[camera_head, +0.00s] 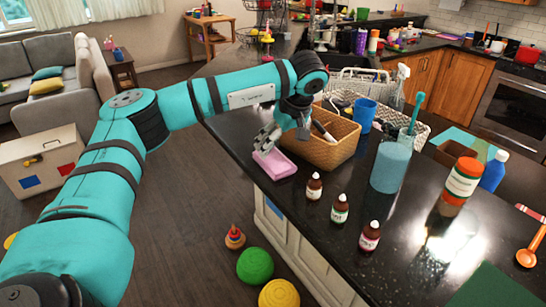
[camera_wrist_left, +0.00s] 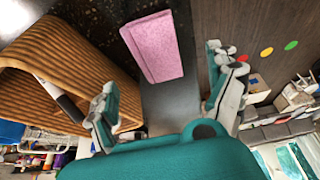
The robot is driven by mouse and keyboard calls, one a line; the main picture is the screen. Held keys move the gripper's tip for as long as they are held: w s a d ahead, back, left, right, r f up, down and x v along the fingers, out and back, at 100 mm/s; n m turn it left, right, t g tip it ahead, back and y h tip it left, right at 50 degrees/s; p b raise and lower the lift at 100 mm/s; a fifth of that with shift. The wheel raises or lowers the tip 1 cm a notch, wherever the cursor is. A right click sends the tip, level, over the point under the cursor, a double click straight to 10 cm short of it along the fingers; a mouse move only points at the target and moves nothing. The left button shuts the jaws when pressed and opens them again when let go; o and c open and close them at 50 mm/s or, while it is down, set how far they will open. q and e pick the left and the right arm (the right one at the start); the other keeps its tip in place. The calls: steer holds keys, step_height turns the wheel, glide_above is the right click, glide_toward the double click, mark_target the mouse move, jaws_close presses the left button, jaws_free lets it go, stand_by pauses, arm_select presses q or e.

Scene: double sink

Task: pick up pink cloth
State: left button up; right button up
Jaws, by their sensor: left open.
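The pink cloth (camera_head: 275,164) is a small folded rectangle lying flat on the dark counter near its left edge, in front of the wicker basket. In the left wrist view the pink cloth (camera_wrist_left: 154,47) lies ahead of the fingers, roughly in line with the gap between them. My left gripper (camera_head: 283,137) is above and just behind the cloth in the head view, beside the basket. In the left wrist view my left gripper (camera_wrist_left: 170,100) has its fingers spread apart with nothing between them. My right gripper is not in view.
The wicker basket (camera_head: 327,151) stands close beside my left gripper. Several small brown bottles, one of them a dropper bottle (camera_head: 314,186), stand to the right of the cloth. A blue-grey container (camera_head: 390,167) and an orange jar (camera_head: 461,181) stand farther right. The counter edge drops to the floor at left.

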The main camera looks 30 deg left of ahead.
mark_target(273, 159)
arm_select(q)
steer(key=p+x, duration=0.1)
steer(key=x, duration=0.2)
steer(key=shift+w+a+f, duration=0.1)
steer(key=p+x, duration=0.1)
steer(key=x, duration=0.1)
steer(key=p+x, duration=0.1)
steer(key=x, duration=0.1)
steer(key=shift+w+a+f, duration=0.1)
steer(key=shift+a, duration=0.25)
steer(key=shift+f, duration=0.25)
steer(key=c, duration=1.2)
step_height(273, 159, up, 9)
steer(key=b, duration=0.3)
steer(key=shift+r, duration=0.6)
steer(key=o, duration=0.5)
steer(key=c, duration=0.4)
steer(key=shift+f, duration=0.1)
steer(key=shift+c, duration=0.3)
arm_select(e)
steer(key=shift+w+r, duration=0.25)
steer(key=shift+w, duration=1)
